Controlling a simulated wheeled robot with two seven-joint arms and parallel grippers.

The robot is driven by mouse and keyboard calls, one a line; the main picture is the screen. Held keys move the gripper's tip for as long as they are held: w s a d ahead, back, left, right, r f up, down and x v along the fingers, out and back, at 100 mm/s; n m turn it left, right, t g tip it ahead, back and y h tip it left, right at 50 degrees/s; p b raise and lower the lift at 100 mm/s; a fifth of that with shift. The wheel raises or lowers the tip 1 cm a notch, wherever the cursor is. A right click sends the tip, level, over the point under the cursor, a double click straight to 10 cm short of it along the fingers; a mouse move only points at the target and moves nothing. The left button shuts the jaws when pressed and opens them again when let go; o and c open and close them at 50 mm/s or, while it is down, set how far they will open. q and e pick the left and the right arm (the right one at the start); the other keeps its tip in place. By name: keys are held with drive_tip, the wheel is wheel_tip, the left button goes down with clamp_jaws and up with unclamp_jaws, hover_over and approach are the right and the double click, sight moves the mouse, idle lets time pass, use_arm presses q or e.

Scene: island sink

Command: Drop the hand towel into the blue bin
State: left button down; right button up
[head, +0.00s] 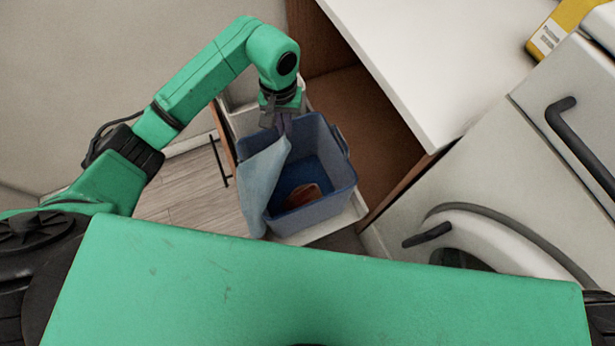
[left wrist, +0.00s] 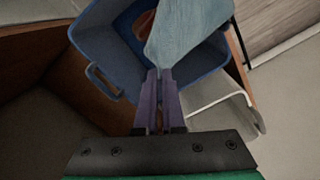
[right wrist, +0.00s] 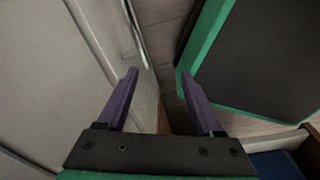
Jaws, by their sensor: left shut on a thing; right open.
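The blue bin (head: 333,207) stands in a pulled-out drawer under the counter in the head view. It also shows in the left wrist view (left wrist: 92,52). My left gripper (head: 281,124) is over the bin's far left rim, shut on the light blue hand towel (head: 262,178). In the left wrist view, the purple fingers (left wrist: 158,75) pinch one end of the towel (left wrist: 188,35). The towel hangs over the bin's left side, partly across its opening. A reddish-brown item (head: 301,195) lies inside the bin. My right gripper (right wrist: 165,100) is open and empty in the right wrist view.
A white countertop (head: 415,60) overhangs at the right of the bin. A white appliance with a round door and dark handle (head: 428,235) stands at right. A yellow box (head: 560,30) lies at top right. Wooden floor (head: 185,190) is clear at left.

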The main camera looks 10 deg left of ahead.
use_arm(q)
drive_tip(key=f+b, duration=0.1)
drive_tip(key=f, duration=0.1)
drive_tip(key=f+b, duration=0.1)
drive_tip(key=f, duration=0.2)
drive_tip(key=shift+s+f+b, duration=0.2)
drive_tip(key=shift+f+b, duration=0.15)
drive_tip(key=shift+b, duration=0.05)
use_arm(e)
drive_tip(key=f, duration=0.1)
drive_tip(key=s+f, duration=0.1)
drive_tip(key=f, duration=0.1)
drive_tip(key=shift+a+f, duration=0.1)
use_arm(q)
unclamp_jaws()
wheel_tip(320, 180, up, 6)
drive_tip(key=p, duration=0.3)
drive_tip(key=shift+f, duration=0.25)
use_arm(e)
wheel_tip(320, 180, up, 3)
drive_tip(key=shift+r, duration=0.2)
